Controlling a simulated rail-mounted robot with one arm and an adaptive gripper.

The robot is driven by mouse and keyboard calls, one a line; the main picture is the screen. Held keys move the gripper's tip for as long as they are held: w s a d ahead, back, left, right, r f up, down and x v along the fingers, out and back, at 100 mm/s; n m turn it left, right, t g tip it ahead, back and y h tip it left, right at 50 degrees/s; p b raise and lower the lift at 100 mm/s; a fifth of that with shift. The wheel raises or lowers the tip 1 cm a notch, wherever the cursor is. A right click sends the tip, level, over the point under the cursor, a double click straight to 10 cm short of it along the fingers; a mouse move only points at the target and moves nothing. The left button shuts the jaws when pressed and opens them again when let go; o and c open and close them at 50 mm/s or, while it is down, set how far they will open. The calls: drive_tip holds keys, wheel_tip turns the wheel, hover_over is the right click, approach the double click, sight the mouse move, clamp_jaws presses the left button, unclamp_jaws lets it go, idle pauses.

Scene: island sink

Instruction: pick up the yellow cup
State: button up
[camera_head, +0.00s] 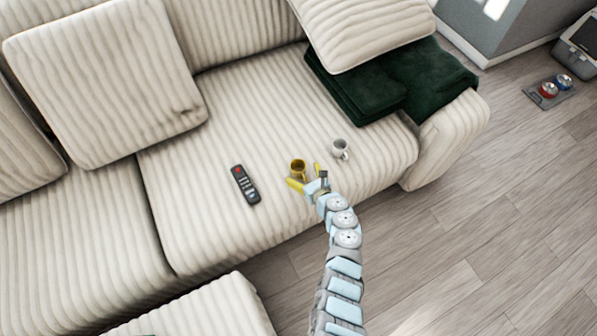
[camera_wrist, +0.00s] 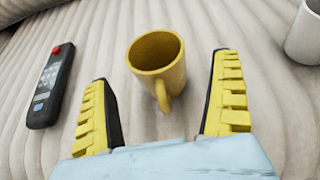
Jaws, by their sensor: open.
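The yellow cup (camera_head: 298,169) stands upright on the cream ribbed sofa seat (camera_head: 270,110), near its front edge. In the wrist view the yellow cup (camera_wrist: 157,64) is ahead of my gripper, with its open top showing and its handle toward me. My gripper (camera_head: 305,178) is just in front of the cup in the head view. In the wrist view my gripper (camera_wrist: 163,95) is open, with its yellow ridged fingers wide apart and nothing held. The cup lies between the two finger lines, slightly beyond the tips, and appears apart from both fingers.
A black remote (camera_head: 245,185) lies left of the cup. A white cup (camera_head: 340,149) stands to its right. A dark green blanket (camera_head: 395,80) and a cushion (camera_head: 362,28) are farther back right. The seat behind the yellow cup is clear.

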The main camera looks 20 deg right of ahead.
sight(302, 174)
drive_tip(key=b+x, duration=0.2)
drive_tip(key=x, duration=0.1)
drive_tip(key=shift+f, duration=0.25)
drive_tip(key=shift+w, duration=0.2)
drive_tip(key=c, duration=1.4)
